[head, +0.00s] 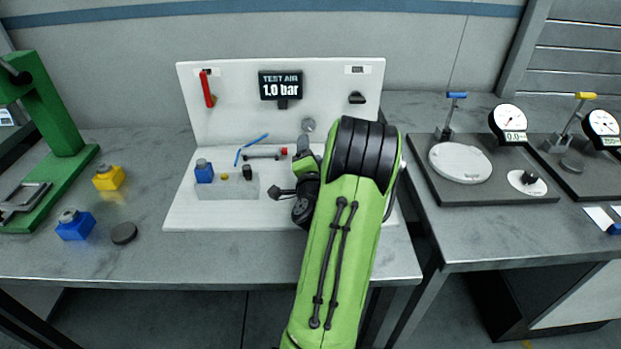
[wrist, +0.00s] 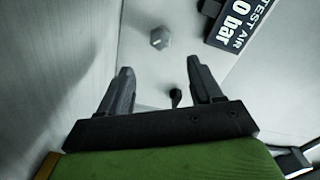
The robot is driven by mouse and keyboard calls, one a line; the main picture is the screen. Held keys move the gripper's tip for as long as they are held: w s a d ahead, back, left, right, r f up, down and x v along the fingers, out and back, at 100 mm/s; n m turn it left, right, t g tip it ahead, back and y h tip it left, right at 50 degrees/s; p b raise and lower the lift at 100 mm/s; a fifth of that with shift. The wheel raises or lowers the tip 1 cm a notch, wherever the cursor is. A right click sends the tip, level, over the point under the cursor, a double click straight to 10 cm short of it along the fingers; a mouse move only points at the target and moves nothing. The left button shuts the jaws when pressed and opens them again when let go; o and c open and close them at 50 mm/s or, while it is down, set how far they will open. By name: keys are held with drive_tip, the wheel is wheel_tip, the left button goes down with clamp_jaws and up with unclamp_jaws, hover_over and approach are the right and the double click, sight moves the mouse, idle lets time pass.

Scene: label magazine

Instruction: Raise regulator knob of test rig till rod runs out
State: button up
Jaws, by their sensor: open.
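The test rig (head: 217,214) is a white base with an upright panel. Its display (head: 281,86) reads "TEST AIR 1.0 bar"; part of the display (wrist: 240,25) shows in the wrist view. A grey faceted knob (head: 308,125), which looks like the regulator knob, is on the panel below right of the display. It also shows in the wrist view (wrist: 160,38). A small cylinder with a red-tipped rod (head: 284,151) lies below. My gripper (wrist: 160,68) is open and empty, its fingers apart from the knob. In the head view my arm hides most of the gripper.
A red lever (head: 207,90) and a black knob (head: 357,98) are on the panel. A blue fitting (head: 204,172) and blue tubes (head: 252,145) are left of my arm. A green press (head: 45,125) stands at far left; dial gauges (head: 508,118) stand right.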

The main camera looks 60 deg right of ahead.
drive_tip(key=b+v, duration=0.2)
drive_tip(key=v, duration=0.2)
drive_tip(key=shift+f, duration=0.15)
drive_tip(key=shift+s+a, duration=0.1)
drive_tip(key=shift+a, duration=0.2)
idle(1.0)
